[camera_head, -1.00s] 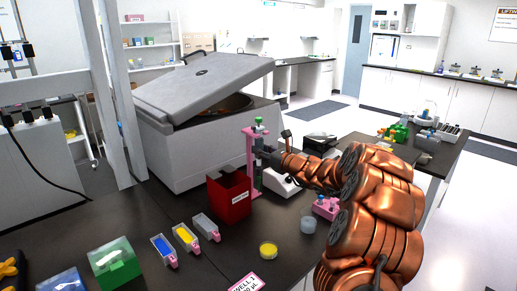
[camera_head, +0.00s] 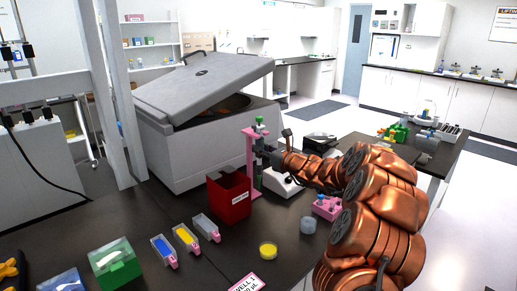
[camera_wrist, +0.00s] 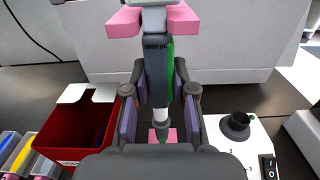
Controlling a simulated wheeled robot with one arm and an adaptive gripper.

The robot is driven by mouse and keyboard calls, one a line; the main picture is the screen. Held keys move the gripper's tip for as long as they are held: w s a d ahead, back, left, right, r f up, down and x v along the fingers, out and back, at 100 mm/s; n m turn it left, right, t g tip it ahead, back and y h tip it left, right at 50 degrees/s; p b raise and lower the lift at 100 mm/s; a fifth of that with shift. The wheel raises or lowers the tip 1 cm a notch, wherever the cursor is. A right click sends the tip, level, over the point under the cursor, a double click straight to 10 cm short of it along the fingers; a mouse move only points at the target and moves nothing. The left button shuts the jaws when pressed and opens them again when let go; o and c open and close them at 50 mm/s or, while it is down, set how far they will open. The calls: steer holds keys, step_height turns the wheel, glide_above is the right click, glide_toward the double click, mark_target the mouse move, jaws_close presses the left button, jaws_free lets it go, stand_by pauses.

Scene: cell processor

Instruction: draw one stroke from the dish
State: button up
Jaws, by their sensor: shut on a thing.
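The pipette's green top also shows in the head view (camera_head: 260,121). A small dish with yellow contents (camera_head: 268,249) lies on the dark bench in front of the stand. A small clear cup (camera_head: 307,225) stands to its right.
A red bin (camera_head: 229,198) stands left of the stand. Blue, yellow and grey trays (camera_head: 163,251) lie to its left, with a green box (camera_head: 114,262) beyond. A large grey machine with a raised lid (camera_head: 205,85) stands behind. A white device (camera_wrist: 245,140) is close on the right.

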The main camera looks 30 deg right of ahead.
steer(key=v, duration=0.8)
steer(key=shift+s, duration=0.4)
